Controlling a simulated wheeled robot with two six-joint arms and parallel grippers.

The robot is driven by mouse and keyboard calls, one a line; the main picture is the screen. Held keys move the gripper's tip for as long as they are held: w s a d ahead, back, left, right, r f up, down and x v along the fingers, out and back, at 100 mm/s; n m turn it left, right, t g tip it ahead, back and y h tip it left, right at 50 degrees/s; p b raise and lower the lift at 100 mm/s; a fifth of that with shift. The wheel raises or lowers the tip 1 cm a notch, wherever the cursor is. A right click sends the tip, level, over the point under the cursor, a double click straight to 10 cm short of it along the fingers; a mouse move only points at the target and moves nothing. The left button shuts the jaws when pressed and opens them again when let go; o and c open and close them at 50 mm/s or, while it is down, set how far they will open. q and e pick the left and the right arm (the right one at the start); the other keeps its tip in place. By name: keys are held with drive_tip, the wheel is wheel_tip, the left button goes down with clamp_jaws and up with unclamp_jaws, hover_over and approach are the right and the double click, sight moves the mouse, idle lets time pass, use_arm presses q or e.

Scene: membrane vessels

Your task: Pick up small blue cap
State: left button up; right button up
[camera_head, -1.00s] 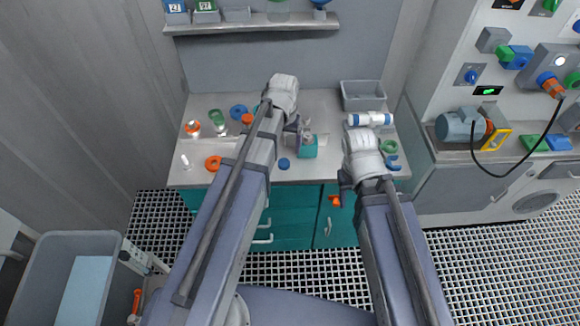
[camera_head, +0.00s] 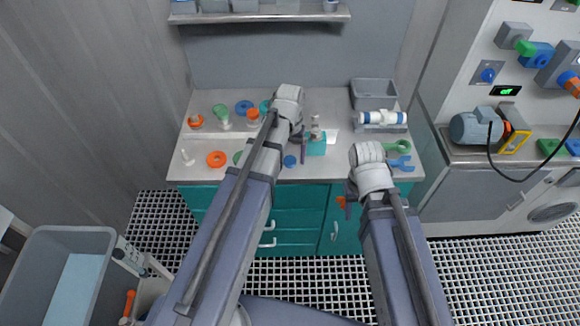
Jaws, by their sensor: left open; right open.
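A small blue cap (camera_head: 289,161) lies on the grey table near its front edge. My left gripper (camera_head: 301,148) points down just above and to the right of the cap in the picture. It is open and holds nothing that I can see; its wrist hides part of it. A teal block with a grey fitting on it (camera_head: 316,143) stands just right of this gripper. My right gripper (camera_head: 347,203) is open and empty in front of the table edge, away from the cap.
Orange, green and blue rings (camera_head: 216,159) and small fittings stand on the left of the table (camera_head: 325,107). A white vessel with blue ends (camera_head: 381,118), a grey bin (camera_head: 374,93) and a blue clamp (camera_head: 401,163) are at the right.

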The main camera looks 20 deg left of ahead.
use_arm(q)
drive_tip(key=shift+f, duration=0.55)
drive_tip(key=shift+r, duration=0.1)
clamp_jaws()
